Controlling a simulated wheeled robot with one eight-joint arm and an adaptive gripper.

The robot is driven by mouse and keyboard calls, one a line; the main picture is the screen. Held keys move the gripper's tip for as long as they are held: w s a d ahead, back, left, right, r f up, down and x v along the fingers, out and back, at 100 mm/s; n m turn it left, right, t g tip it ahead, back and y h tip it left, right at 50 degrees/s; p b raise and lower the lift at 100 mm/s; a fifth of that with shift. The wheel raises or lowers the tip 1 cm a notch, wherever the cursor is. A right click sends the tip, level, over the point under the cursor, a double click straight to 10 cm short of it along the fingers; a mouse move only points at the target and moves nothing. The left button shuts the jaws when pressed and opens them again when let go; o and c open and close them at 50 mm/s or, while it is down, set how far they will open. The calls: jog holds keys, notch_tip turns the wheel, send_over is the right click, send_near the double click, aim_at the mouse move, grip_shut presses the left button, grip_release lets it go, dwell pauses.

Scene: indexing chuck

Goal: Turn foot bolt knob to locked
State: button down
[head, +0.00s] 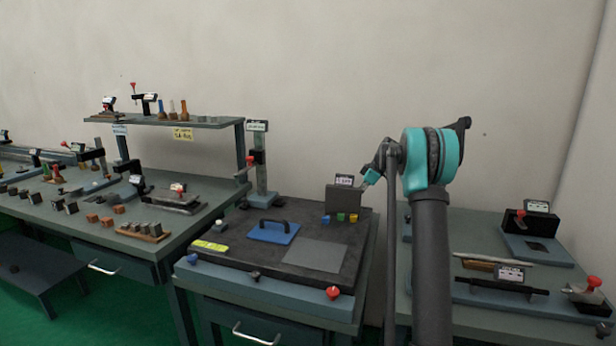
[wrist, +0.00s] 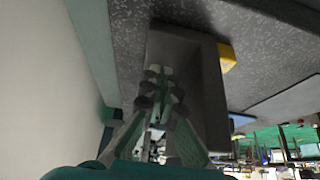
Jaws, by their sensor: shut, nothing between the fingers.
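No knob in view can be told for sure as the foot bolt knob. A red knob (head: 333,292), a dark knob (head: 255,276) and a blue knob (head: 193,258) are along the front edge of the dark-topped bench in the head view. My gripper (wrist: 158,88) is shut and empty, its fingers in front of a dark grey block (wrist: 213,95). A similar upright block (head: 342,201) with a small label stands at the back of that bench, close to my arm's end. Whether any knob is locked cannot be read.
The dark plate (head: 223,263) carries a blue handled plate (head: 273,232), a flat grey plate (head: 315,256) and small coloured pieces (head: 341,217). A post with a red handle (head: 258,170) stands behind left. Fixtures crowd the left bench (head: 75,225); another bench (head: 440,235) is right.

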jog(key=shift+w+a, duration=0.1)
jog(key=shift+a, duration=0.25)
dwell(0.3)
jog(key=shift+s+a, duration=0.1)
jog(key=shift+s, duration=0.1)
dwell(0.5)
jog(key=shift+s+d, duration=0.1)
jog(key=shift+d, duration=0.25)
notch_tip(320, 180, up, 6)
dwell(0.5)
jog(key=shift+d, duration=0.1)
jog(key=shift+f, duration=3.05)
